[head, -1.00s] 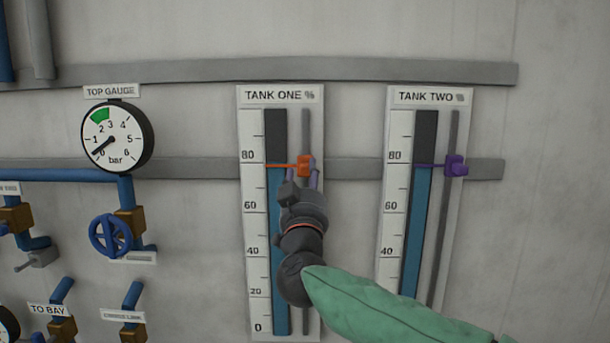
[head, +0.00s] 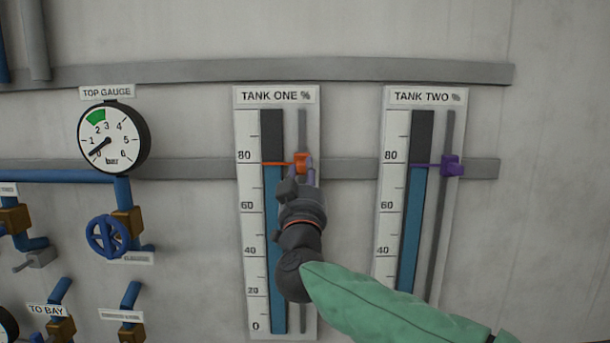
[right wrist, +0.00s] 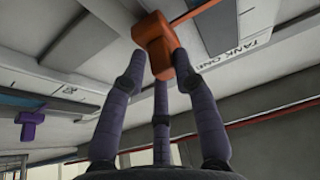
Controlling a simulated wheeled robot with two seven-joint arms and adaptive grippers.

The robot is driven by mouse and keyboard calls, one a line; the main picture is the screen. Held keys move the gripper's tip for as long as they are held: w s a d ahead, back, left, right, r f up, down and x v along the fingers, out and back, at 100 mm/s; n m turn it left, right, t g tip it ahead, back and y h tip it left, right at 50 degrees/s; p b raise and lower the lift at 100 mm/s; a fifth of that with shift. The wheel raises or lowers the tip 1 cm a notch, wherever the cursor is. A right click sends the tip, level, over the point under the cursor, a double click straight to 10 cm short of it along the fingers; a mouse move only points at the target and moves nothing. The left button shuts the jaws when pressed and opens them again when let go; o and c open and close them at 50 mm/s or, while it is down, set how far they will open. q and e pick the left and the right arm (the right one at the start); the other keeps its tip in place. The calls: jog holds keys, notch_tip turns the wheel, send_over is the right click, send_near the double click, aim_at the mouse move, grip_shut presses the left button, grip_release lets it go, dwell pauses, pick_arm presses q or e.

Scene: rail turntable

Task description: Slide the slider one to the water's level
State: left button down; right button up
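Slider one is an orange knob (head: 301,163) on the grey slot of the Tank One gauge (head: 248,225). Its thin orange pointer lies across the column at about the top of the blue water (head: 275,215), a little below the 80 mark. My right gripper (head: 302,170) reaches up from below, its purple fingers on both sides of the knob. In the right wrist view the fingers bend in and their tips meet the orange knob (right wrist: 154,42), with the third finger below it. The tips are partly hidden by the knob. My left gripper is out of view.
The Tank Two gauge (head: 394,200) with its purple slider (head: 451,165) is to the right. A round pressure gauge (head: 113,138) and a blue valve wheel (head: 107,236) are at the left. Grey rails cross the wall behind.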

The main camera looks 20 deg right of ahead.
jog(key=shift+o, duration=1.3)
jog(key=shift+w+a+f, duration=0.1)
jog(key=shift+a+f, duration=0.05)
jog(key=shift+a, duration=0.1)
jog(key=shift+w+a, duration=0.15)
jog(key=shift+s, duration=0.45)
jog(key=v, duration=1.1)
jog(key=shift+a, duration=0.2)
jog(key=shift+f, duration=0.1)
